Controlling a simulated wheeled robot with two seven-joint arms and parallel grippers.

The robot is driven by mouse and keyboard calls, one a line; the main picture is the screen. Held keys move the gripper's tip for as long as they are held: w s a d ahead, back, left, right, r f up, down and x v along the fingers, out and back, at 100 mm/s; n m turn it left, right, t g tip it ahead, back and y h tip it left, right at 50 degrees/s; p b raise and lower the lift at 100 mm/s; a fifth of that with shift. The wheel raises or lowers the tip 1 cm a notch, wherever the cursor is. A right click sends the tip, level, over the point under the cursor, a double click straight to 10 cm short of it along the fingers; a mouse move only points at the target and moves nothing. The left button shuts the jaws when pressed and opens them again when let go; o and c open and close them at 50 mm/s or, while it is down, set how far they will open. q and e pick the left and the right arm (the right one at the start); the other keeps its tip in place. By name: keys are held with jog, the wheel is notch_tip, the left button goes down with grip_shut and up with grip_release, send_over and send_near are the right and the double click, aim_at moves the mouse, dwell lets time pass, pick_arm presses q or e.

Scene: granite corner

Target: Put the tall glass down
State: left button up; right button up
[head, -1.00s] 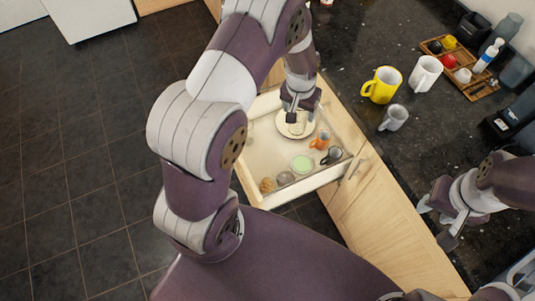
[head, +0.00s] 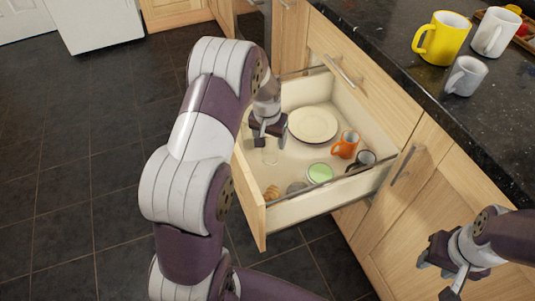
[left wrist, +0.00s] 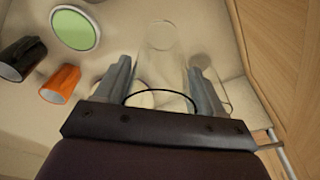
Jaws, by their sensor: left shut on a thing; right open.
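The tall glass (head: 270,153) is clear and hangs below my left gripper (head: 268,136), inside the open drawer (head: 325,203), left of the white plate. My left gripper is shut on the glass. In the left wrist view the glass (left wrist: 160,38) stands out between the two fingers (left wrist: 155,88), its dark rim near the palm. I cannot tell whether its base touches the drawer floor. My right gripper (head: 447,268) is open and empty, in front of the lower cabinets at the right.
The drawer also holds the white plate (head: 313,124), an orange mug (head: 345,145), a dark mug (head: 361,161), a green-topped round item (head: 320,173) and a croissant-like item (head: 271,192). A yellow mug (head: 446,40), a grey mug (head: 466,76) and a white mug (head: 495,34) stand on the dark counter.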

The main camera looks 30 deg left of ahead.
aim_at(262, 149)
pick_arm(q)
jog(key=shift+s+a+f, duration=0.15)
jog(key=shift+a+f, duration=0.25)
jog(key=shift+a, duration=0.2)
jog(key=shift+s+a+f, duration=0.1)
jog(key=shift+a+f, duration=0.3)
jog(key=shift+a, duration=0.15)
notch_tip(262, 149, down, 4)
jog(key=shift+r+b, duration=0.1)
jog(key=shift+b, duration=0.95)
jog(key=shift+c, duration=0.5)
jog(key=o, duration=1.3)
jog(key=shift+f, duration=0.2)
jog(key=shift+r, duration=0.1)
